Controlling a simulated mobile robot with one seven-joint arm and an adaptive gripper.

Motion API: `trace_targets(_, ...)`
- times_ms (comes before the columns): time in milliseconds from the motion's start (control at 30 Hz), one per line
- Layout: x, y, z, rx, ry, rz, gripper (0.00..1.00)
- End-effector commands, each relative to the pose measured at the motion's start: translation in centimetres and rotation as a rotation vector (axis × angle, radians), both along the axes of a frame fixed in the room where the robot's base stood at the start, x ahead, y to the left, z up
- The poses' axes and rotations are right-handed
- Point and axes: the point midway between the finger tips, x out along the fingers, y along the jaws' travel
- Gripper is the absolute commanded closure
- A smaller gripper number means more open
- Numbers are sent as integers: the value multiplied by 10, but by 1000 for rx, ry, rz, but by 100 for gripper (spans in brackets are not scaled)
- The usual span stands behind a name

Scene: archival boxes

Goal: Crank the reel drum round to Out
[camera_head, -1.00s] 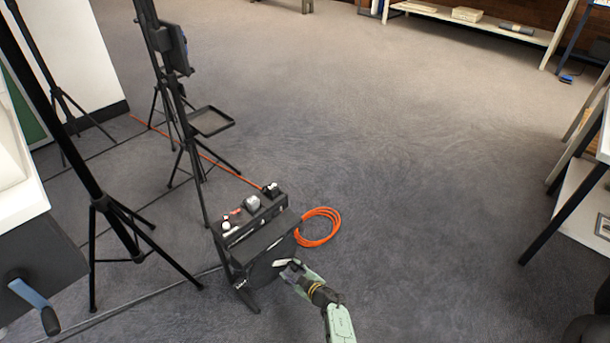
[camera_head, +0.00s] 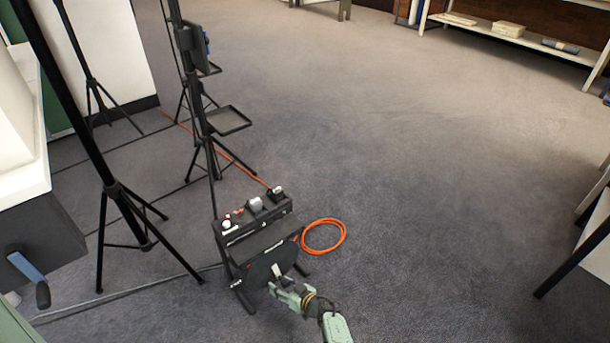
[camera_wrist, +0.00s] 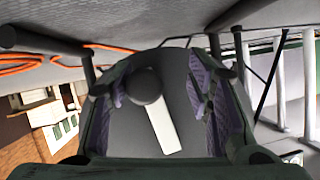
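The reel drum (camera_head: 257,272) is a dark disc on the side of a black floor-standing reel box (camera_head: 262,238). A pale crank arm (camera_wrist: 160,122) lies across the drum's dark face, with a dark round knob (camera_wrist: 146,85) at one end. My gripper (camera_head: 277,288) is at the drum's lower right side. In the wrist view my gripper (camera_wrist: 158,92) is open, with purple-padded fingers left and right of the knob. I see a gap between the right finger and the knob; contact on the left is unclear. I cannot read an Out mark.
A coil of orange cable (camera_head: 324,236) lies on the carpet right of the reel. Black tripod stands (camera_head: 113,190) rise at the left, one with a small tray (camera_head: 228,121). A blue-handled crank box (camera_head: 40,245) is at far left. The carpet at centre and right is clear.

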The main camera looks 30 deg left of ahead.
Motion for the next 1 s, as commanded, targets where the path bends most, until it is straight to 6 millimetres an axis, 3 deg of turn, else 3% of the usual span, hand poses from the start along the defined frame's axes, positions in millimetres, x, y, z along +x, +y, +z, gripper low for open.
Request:
trace_targets(367, -34, 14, 8, 198, 468, 2, 56)
trace_targets(400, -33, 2, 20, 193, 460, -4, 56)
trace_targets(900, -40, -94, 49, 191, 455, -5, 56)
trace_targets(1000, -23, -80, 56, 208, 393, -9, 56)
